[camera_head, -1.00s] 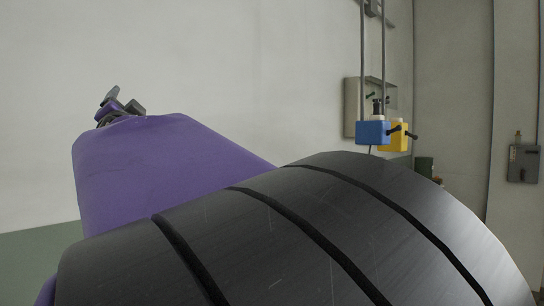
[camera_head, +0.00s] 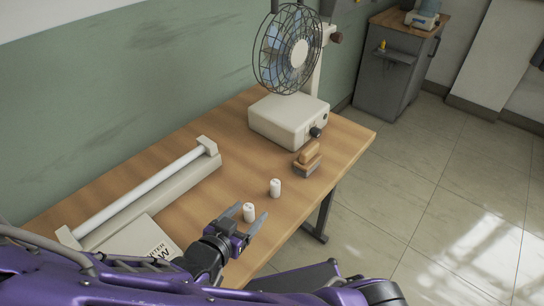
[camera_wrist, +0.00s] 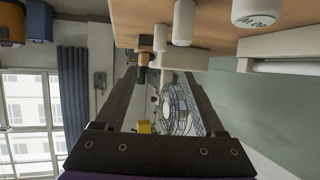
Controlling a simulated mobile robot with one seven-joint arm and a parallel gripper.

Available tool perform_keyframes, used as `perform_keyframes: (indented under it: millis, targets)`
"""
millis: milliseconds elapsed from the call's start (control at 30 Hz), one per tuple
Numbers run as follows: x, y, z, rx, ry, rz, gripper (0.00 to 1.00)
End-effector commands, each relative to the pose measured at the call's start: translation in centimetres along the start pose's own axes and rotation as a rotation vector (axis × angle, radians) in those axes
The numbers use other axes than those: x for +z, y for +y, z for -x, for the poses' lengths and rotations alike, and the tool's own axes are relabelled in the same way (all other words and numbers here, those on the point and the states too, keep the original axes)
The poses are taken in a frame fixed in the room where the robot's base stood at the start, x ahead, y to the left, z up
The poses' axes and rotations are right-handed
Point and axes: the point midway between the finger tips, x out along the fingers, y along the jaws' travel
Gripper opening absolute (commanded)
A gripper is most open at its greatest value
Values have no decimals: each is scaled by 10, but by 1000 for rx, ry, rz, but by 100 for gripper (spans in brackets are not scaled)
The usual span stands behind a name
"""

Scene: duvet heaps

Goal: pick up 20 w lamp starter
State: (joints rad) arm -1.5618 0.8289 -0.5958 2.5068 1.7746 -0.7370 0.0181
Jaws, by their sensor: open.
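The wrist view is upside down. In it the nearer starter (camera_wrist: 257,10) carries dark writing that seems to read 20 W inverted, and the other starter (camera_wrist: 183,22) shows no readable mark. My gripper (camera_head: 250,211) is open, its fingers reaching toward the nearer starter in the head view. In the wrist view the space between my gripper's fingertips (camera_wrist: 160,72) is empty.
A grey cabinet (camera_head: 392,75) stands beyond. Floor on the right is clear.

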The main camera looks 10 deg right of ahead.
Motion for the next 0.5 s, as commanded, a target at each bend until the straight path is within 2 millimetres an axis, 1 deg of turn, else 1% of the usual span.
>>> perform_keyframes:
  millis: [33, 167, 300, 500]
  targets:
    - [0, 6, -3, 11, 5, 8, 71]
    - [0, 9, -20, 18, 10, 12, 71]
    - [3, 9, -51, 19, 10, 11, 71]
    - [2, 9, -90, 18, 7, 8, 71]
